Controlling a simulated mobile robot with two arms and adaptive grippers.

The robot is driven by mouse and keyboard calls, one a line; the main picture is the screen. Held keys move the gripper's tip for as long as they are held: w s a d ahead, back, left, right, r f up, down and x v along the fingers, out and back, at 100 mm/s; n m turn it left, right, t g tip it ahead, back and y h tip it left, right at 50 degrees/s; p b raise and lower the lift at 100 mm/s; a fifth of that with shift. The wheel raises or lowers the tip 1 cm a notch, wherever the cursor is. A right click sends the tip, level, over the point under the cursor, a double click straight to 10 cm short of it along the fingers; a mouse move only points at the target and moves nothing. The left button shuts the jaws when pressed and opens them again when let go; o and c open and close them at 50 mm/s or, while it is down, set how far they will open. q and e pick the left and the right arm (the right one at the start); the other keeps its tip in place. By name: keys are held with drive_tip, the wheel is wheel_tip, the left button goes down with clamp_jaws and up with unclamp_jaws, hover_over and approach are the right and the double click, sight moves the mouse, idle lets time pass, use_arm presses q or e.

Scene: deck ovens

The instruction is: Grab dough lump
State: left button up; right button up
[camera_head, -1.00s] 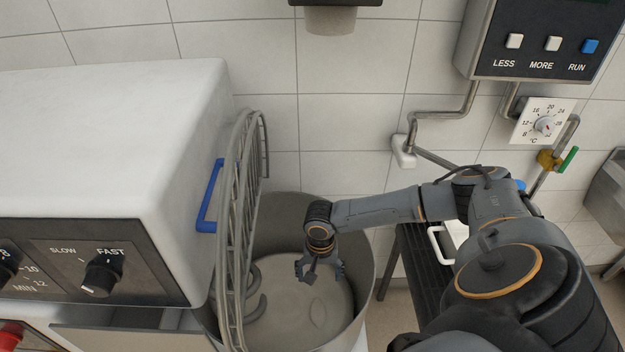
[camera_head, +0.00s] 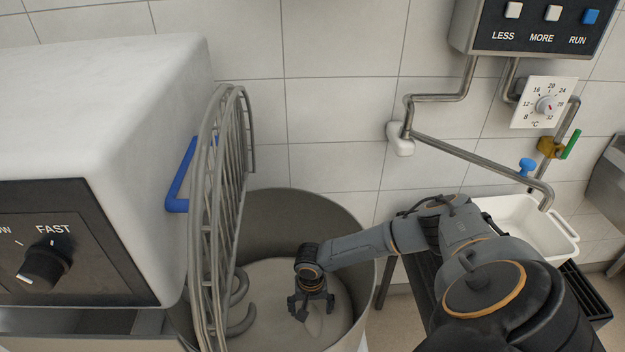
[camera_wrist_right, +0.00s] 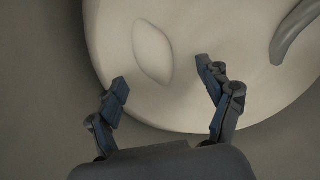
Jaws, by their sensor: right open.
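The dough lump (camera_head: 316,322) is a small pale oval on the pale dough mass (camera_head: 270,275) in the mixer bowl. It also shows in the right wrist view (camera_wrist_right: 152,52), just beyond the fingertips. My right gripper (camera_head: 300,310) points down inside the bowl and covers part of the lump in the head view. In the right wrist view the gripper (camera_wrist_right: 161,74) has its two fingers apart and nothing between them. I cannot tell the exact height of the fingertips above the dough. My left gripper is not in view.
The mixer bowl's wall (camera_head: 300,220) surrounds my gripper. The wire guard (camera_head: 218,220) stands at its left, and the dough hook (camera_head: 240,318) lies left of the gripper. A white tub (camera_head: 568,243) stands at the right under the water pipe (camera_head: 470,150).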

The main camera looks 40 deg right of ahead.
sight(313, 317)
wheel_tip(313, 317, down, 6)
drive_tip(key=shift+s+d+r+b, duration=0.1)
drive_tip(key=shift+d+r+b, duration=0.05)
drive_tip(key=shift+b, duration=0.25)
drive_tip(key=shift+c, duration=0.2)
drive_tip(key=c, duration=1.5)
drive_tip(key=shift+r, duration=0.1)
